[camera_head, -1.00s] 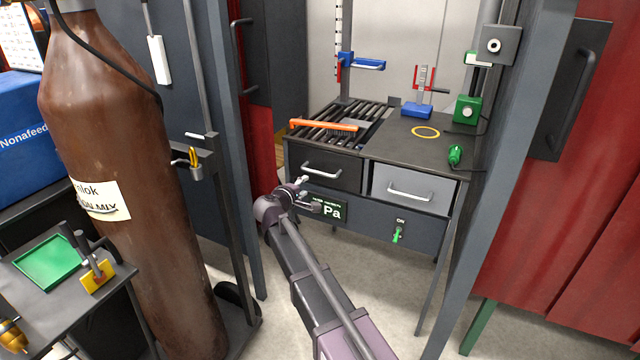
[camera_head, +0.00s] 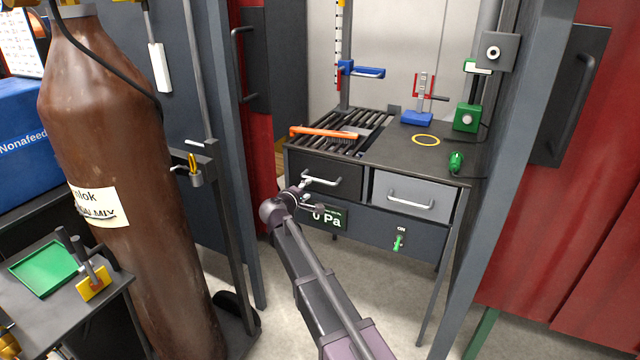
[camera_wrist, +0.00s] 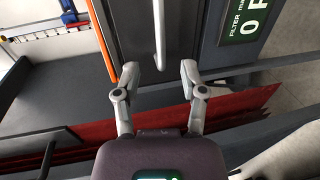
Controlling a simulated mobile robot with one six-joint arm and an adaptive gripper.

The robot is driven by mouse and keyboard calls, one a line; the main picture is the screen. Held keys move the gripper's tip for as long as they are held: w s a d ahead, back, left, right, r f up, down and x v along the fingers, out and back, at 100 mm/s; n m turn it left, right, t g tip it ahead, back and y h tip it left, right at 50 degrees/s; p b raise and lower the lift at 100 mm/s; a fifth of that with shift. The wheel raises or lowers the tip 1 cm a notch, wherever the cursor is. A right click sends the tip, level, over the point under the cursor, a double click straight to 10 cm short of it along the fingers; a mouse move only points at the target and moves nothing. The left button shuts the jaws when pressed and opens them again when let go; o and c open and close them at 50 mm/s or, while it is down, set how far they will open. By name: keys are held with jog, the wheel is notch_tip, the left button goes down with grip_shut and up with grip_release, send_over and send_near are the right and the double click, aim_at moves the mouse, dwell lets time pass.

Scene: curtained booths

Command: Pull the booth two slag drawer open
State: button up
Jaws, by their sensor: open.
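The bench in the booth has two drawers side by side. The left one is a dark drawer (camera_head: 340,185) with a silver bar handle (camera_head: 322,180); the right one is a light grey drawer (camera_head: 430,193) with a similar handle. Both look shut. No label shows which is the slag drawer. My gripper (camera_head: 308,194) is at the dark drawer's lower left, close to its handle. In the wrist view my open gripper (camera_wrist: 160,72) has one finger on each side of the handle bar (camera_wrist: 160,30). I cannot tell whether either finger touches it.
A slatted grate with an orange-handled brush (camera_head: 325,132) is above the dark drawer. A pressure display (camera_head: 328,218) and a green switch (camera_head: 398,243) are below. A booth post (camera_head: 510,170) stands to the right, and a brown gas cylinder (camera_head: 120,170) to the left.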

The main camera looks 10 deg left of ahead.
aim_at(319, 181)
jog(key=b+x, duration=0.1)
jog(key=x, duration=0.9)
jog(key=shift+b, duration=0.4)
grip_shut()
